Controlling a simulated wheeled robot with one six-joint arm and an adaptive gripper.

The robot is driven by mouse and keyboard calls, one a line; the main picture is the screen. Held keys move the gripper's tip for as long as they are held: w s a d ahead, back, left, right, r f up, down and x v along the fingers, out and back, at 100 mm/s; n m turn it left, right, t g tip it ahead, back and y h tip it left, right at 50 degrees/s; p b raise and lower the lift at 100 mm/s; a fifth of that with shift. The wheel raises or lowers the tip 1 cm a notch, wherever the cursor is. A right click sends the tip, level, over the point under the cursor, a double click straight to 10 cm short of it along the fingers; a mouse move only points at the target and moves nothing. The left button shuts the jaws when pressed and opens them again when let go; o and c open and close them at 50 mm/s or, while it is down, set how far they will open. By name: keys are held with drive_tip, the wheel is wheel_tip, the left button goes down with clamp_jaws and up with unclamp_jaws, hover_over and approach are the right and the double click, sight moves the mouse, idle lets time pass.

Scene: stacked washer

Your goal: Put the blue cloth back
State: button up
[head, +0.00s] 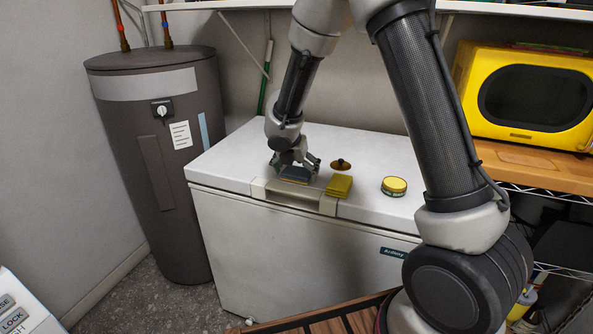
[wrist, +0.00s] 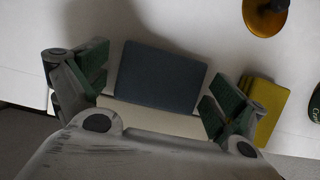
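The blue cloth (head: 296,174) is a folded dark blue-grey rectangle lying on the white chest freezer's lid near its front edge, by the handle. In the wrist view the blue cloth (wrist: 160,77) lies flat between and slightly beyond my fingers. My gripper (head: 293,165) is over the cloth, pointing down. In the wrist view my gripper (wrist: 155,95) is open, with one green-padded finger on each side of the cloth. I cannot tell whether the fingers touch the lid.
A yellow folded cloth (head: 339,186) lies just right of my gripper on the freezer (head: 240,160). A brown-and-yellow knobbed item (head: 341,165) and a round yellow-lidded tin (head: 394,186) stand further right. A dark tank (head: 165,160) stands left; a yellow microwave (head: 530,95) is at right.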

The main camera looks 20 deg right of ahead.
drive_tip(key=shift+r, duration=0.1)
drive_tip(key=v, duration=1.1)
drive_tip(key=s+d+r+m, duration=0.6)
drive_tip(key=d+r+m, duration=0.1)
drive_tip(key=d, duration=0.1)
drive_tip(key=s+d+r+m+y, duration=0.1)
drive_tip(key=s+d+m, duration=0.4)
drive_tip(key=s+m, duration=0.6)
drive_tip(key=s+d+r+m+y, duration=0.1)
drive_tip(key=s+d+r+m, duration=0.2)
drive_tip(key=s+m, duration=0.7)
drive_tip(key=s+d, duration=0.1)
drive_tip(key=s, duration=0.2)
drive_tip(key=shift+d+r+m+y, duration=0.2)
drive_tip(key=shift+d+m+y, duration=0.15)
drive_tip(key=shift+m+y, duration=0.05)
